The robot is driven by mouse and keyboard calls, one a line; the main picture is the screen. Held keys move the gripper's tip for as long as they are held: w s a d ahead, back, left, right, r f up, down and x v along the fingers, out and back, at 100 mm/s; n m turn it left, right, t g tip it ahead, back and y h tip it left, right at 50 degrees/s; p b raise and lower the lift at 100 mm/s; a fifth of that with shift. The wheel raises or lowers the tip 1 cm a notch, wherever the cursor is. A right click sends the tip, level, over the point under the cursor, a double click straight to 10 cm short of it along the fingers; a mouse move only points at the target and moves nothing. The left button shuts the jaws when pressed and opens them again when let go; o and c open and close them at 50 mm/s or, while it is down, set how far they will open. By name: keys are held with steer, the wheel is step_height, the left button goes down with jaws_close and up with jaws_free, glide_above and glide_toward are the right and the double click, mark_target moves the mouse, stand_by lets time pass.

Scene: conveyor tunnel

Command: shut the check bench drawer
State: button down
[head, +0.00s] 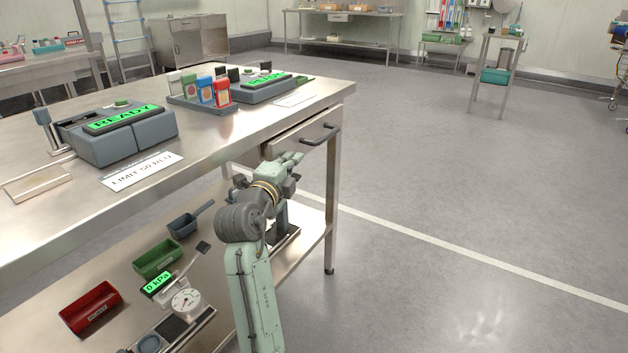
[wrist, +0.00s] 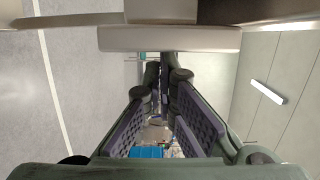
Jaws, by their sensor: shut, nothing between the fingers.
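The check bench (head: 215,143) is a steel table on the left of the head view. Its drawer (head: 289,137) is under the tabletop near the right corner, with a dark bar handle (head: 322,136). The drawer front appears to stand out a little from under the top; its inside is hidden. My gripper (head: 291,157) is shut and empty, just below and in front of the drawer front, left of the handle. In the wrist view the fingertips (wrist: 163,66) meet close to a pale bar (wrist: 170,39). Whether they touch it I cannot tell.
The lower shelf holds a green bin (head: 157,259), a red bin (head: 90,308) and a gauge (head: 186,302). The floor (head: 440,190) to the right is clear.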

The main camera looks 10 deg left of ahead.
steer(key=shift+w+a+b, duration=0.25)
steer(key=shift+a, duration=0.5)
steer(key=shift+w+a+b, duration=0.2)
steer(key=shift+a+b, duration=0.05)
steer(key=shift+a, duration=0.5)
